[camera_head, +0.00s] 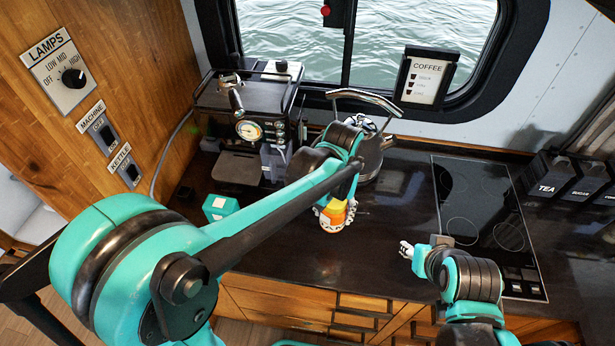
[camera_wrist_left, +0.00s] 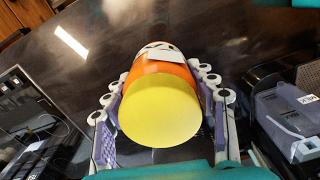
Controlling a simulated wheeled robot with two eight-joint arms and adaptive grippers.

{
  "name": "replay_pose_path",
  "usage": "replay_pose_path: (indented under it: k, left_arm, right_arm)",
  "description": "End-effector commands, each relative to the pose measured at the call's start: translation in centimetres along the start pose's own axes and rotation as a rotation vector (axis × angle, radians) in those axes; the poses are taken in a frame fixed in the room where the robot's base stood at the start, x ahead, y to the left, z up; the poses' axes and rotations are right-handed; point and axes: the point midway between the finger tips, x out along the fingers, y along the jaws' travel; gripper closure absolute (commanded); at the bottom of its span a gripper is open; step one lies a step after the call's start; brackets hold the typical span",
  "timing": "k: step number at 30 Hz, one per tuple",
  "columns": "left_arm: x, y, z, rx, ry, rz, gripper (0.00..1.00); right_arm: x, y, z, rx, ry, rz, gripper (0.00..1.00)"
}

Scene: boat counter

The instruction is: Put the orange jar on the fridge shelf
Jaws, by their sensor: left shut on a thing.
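The orange jar (camera_head: 336,212) has a yellow top and shows near the front edge of the dark counter. In the left wrist view the jar (camera_wrist_left: 160,108) sits between the white and purple fingers, yellow end towards the camera. My left gripper (camera_head: 337,217) is shut on it. I cannot tell whether the jar touches the counter. My right gripper (camera_head: 406,249) is over the counter to the right of the jar, holding nothing that I can see; its fingers are too small to read. No fridge shelf is in view.
A coffee machine (camera_head: 245,120) stands at the back left, with a teal box (camera_head: 220,207) in front. A metal kettle (camera_head: 371,155) is behind my left gripper. A hob (camera_head: 480,205) and dark canisters (camera_head: 550,175) are at the right. Some counter between jar and hob is clear.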

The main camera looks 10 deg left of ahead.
Motion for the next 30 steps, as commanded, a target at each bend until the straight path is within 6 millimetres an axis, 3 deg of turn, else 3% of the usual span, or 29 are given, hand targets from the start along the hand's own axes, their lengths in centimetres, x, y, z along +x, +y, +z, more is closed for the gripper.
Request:
replay_pose_path:
  k: [5,12,18,25,30]
  left_arm:
    - [1.2,-1.8,-0.4,-0.005,-0.001,0.000,0.91]
    - [4.6,-7.3,-1.6,-0.007,0.000,0.000,0.91]
    - [6.6,-10.5,-2.3,-0.003,0.000,0.000,0.91]
    - [7.6,-11.4,-2.5,0.000,0.000,0.000,0.91]
    - [10.1,-11.4,-2.5,0.000,0.000,0.000,0.91]
  right_arm:
    - [0.4,0.0,0.3,0.000,-0.001,0.000,0.60]
    - [1.3,0.0,1.0,0.000,0.000,0.000,0.60]
    - [1.8,0.0,1.3,0.000,0.000,0.000,0.60]
    - [2.0,0.0,1.5,0.000,0.000,0.000,0.60]
    - [2.7,0.0,2.0,0.000,0.000,0.000,0.60]
